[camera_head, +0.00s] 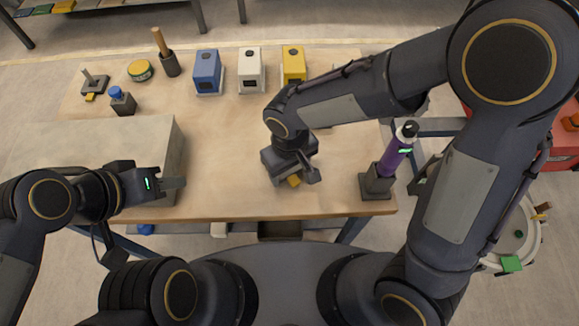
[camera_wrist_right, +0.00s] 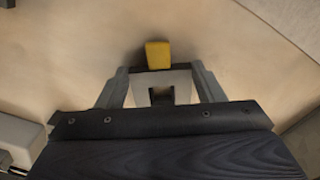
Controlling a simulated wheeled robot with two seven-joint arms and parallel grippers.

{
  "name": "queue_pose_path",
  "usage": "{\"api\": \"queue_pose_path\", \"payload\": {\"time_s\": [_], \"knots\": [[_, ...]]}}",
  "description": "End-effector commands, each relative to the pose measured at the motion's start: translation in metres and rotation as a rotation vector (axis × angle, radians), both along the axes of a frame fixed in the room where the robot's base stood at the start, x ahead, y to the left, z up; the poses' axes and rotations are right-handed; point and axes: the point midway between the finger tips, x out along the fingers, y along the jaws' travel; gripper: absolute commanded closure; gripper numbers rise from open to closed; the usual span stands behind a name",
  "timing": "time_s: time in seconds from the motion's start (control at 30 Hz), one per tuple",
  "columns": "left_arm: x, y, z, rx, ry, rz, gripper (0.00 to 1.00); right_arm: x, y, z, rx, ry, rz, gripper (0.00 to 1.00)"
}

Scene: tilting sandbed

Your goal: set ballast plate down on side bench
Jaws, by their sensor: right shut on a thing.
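My right gripper (camera_head: 296,177) is over the front middle of the wooden bench (camera_head: 240,185), pointing down. In the right wrist view its fingers (camera_wrist_right: 163,88) are shut on a small grey plate (camera_wrist_right: 180,80) with a slot and a yellow tab (camera_wrist_right: 157,54), which I take for the ballast plate. The yellow tab also shows below the gripper in the head view (camera_head: 293,181). The gripper hides most of the plate in the head view. I cannot tell whether the plate touches the bench top. My left gripper (camera_head: 174,184) is beside the grey box, its finger gap unclear.
The large grey box (camera_head: 150,150) fills the bench's front left. Blue (camera_head: 207,72), white (camera_head: 250,70) and yellow (camera_head: 293,66) boxes stand along the back. A purple bottle (camera_head: 393,155) stands in a dark holder at the right edge. Bench space left of my right gripper is clear.

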Motion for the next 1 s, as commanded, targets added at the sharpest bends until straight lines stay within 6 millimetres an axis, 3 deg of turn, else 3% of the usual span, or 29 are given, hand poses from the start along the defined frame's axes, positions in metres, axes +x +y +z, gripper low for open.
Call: {"api": "queue_pose_path", "payload": {"time_s": [0.8,0.83,1.0], "knots": [[0.0,0.0,-0.0051,0.0,0.0,0.0,0.64,0.0004,0.0005,-0.0034,0.002,-0.001,0.0,0.62],[0.0,0.0,-0.0051,0.0,0.0,0.0,0.64,0.0004,0.0005,-0.0034,0.002,-0.001,0.0,0.36],[0.0,0.0,-0.0051,0.0,0.0,0.0,0.64,0.0003,0.0004,-0.0036,0.001,-0.002,0.0,0.14]]}}
